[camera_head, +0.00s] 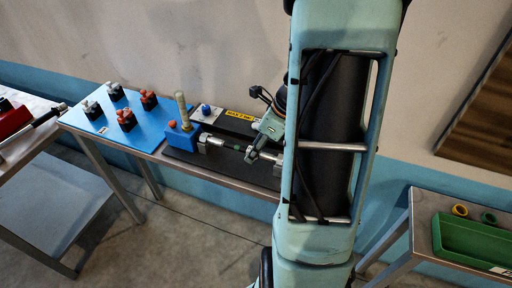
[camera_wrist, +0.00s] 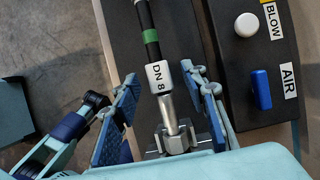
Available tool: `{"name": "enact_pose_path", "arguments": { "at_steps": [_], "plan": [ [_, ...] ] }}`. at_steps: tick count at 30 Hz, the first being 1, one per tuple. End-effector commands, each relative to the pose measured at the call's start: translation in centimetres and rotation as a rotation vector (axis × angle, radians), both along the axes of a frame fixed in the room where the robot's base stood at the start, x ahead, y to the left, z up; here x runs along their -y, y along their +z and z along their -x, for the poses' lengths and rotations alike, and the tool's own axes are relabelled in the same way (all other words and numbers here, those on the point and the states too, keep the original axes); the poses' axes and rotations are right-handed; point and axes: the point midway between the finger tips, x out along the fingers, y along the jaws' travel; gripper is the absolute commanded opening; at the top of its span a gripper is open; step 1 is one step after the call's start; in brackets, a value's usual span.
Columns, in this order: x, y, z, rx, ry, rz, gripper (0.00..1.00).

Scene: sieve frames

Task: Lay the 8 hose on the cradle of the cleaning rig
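The hose (camera_wrist: 151,45) is black with a green band, a white "DN 8" label and a metal end fitting. In the wrist view it runs up the picture between the two blue-padded fingers of my gripper (camera_wrist: 160,78). The fingers are apart, with gaps on both sides of the hose. The fitting's lower end is at grey metal blocks (camera_wrist: 185,138); I cannot tell whether it rests in them. In the head view the cleaning rig (camera_head: 182,158) has a dark base, and the hose (camera_head: 226,144) lies along it, with my gripper (camera_head: 256,150) at its right part. My arm hides the rig's right end.
The rig's panel has a white BLOW button (camera_wrist: 247,25) and a blue AIR button (camera_wrist: 261,89) right of the hose. A blue board (camera_head: 118,118) with several fittings lies at left. A green tray (camera_head: 470,240) stands on the right table. A red item (camera_head: 14,120) is far left.

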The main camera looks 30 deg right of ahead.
Motion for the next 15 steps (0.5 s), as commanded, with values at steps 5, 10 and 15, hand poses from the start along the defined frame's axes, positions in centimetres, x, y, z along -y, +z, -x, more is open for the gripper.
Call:
{"name": "enact_pose_path", "arguments": {
  "at_steps": [5,10,15],
  "plan": [
    [0.0,0.0,0.1,-0.001,0.0,0.0,0.4],
    [0.3,1.1,0.3,0.001,0.002,0.002,0.4],
    [1.2,4.2,1.3,0.004,0.001,0.004,0.4]
  ]
}}
